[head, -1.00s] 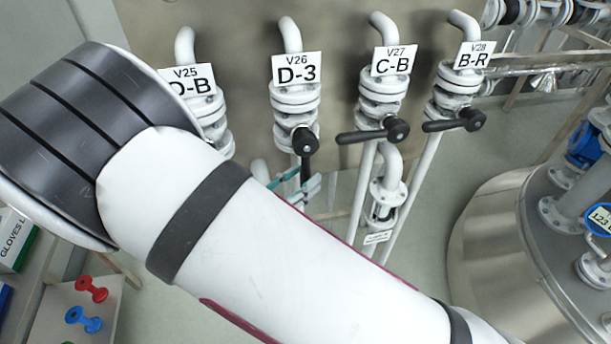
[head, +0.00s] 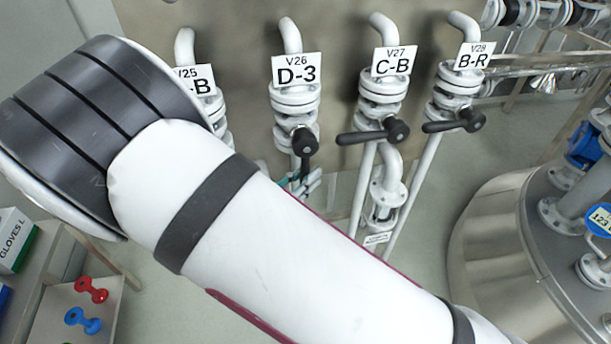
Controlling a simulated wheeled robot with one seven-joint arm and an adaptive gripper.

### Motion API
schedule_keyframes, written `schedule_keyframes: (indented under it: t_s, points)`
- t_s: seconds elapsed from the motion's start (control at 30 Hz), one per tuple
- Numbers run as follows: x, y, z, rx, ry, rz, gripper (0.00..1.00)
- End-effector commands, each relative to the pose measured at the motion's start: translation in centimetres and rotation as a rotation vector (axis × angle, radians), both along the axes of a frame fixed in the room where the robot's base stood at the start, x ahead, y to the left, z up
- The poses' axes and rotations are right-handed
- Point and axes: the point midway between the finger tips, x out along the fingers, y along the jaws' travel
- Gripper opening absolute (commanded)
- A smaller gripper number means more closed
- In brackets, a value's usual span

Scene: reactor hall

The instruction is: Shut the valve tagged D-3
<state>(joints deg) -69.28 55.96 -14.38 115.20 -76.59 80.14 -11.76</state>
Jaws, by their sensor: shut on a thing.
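The valve tagged D-3 (head: 296,100) is a white flanged valve on a vertical white pipe, under a V26 D-3 tag (head: 297,69). Its black lever (head: 304,148) points down along the pipe, with its hub at the top. My gripper (head: 302,184) is at the lower end of this lever, mostly hidden behind my white arm. Only bits of its teal and grey fingers show, shut around the lever end.
C-B (head: 384,86) and B-R (head: 458,80) stand to the right, their black levers crosswise to the left. V25 (head: 208,105) is partly behind my arm. A steel tank (head: 490,240) is at right; a board with red and blue handwheels (head: 84,319) is at lower left.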

Motion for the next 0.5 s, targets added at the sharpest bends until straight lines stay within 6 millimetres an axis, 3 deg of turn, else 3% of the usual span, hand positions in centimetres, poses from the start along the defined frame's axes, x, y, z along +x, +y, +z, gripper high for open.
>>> schedule_keyframes:
  t_s: [0.5]
  points:
    - [-0.8,2.7,0.8,0.297,0.084,0.001,0.00]
